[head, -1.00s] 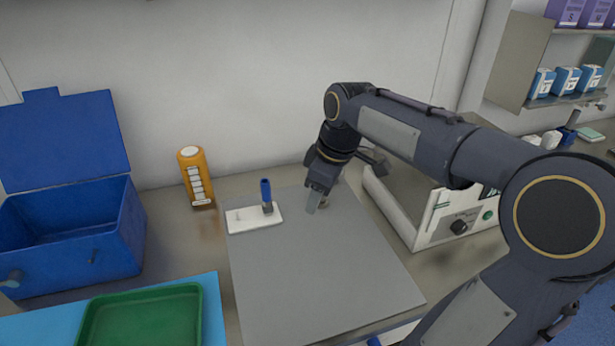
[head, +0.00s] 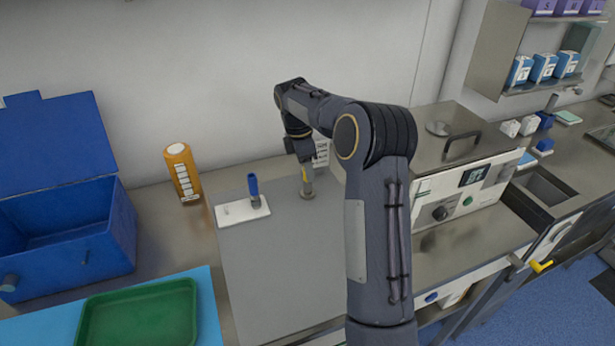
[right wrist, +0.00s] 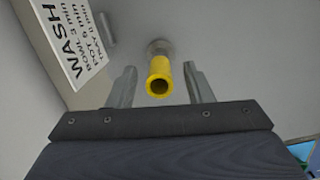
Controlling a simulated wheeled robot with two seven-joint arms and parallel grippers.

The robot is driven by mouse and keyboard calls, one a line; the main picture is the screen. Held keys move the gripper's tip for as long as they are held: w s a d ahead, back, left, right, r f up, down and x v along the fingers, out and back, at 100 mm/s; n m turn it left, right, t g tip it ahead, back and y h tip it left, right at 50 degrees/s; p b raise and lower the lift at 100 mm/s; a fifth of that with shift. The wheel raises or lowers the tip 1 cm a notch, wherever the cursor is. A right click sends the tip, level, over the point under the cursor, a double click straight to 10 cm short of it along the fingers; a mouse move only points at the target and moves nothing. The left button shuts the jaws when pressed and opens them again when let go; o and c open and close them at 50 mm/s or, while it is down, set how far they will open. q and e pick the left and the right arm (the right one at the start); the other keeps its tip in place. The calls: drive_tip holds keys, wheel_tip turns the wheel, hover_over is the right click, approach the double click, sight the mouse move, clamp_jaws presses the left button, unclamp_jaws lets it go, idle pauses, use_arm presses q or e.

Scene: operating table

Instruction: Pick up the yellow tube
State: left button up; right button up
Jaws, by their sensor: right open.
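The yellow tube (right wrist: 160,76) shows in the right wrist view with its open round end facing the camera. Its far end meets a small round grey base. My right gripper (right wrist: 160,90) is open, with one finger on each side of the tube and a visible gap to both. In the head view the right gripper (head: 306,178) points down over the grey mat, at the round base (head: 307,192); only a sliver of yellow shows there. My left gripper is not in view.
A white block with a blue-topped tube (head: 254,190) stands left of the gripper. An orange bottle (head: 182,172), blue box (head: 70,255) and green tray (head: 140,315) are further left. A white machine (head: 465,195) stands right. A "WASH" sign (right wrist: 72,40) is close by.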

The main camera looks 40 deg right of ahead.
drive_tip(key=shift+d+f, duration=0.1)
drive_tip(key=shift+f, duration=0.75)
drive_tip(key=shift+s, duration=0.1)
drive_tip(key=shift+c, duration=0.5)
clamp_jaws()
drive_tip(key=shift+r, duration=0.15)
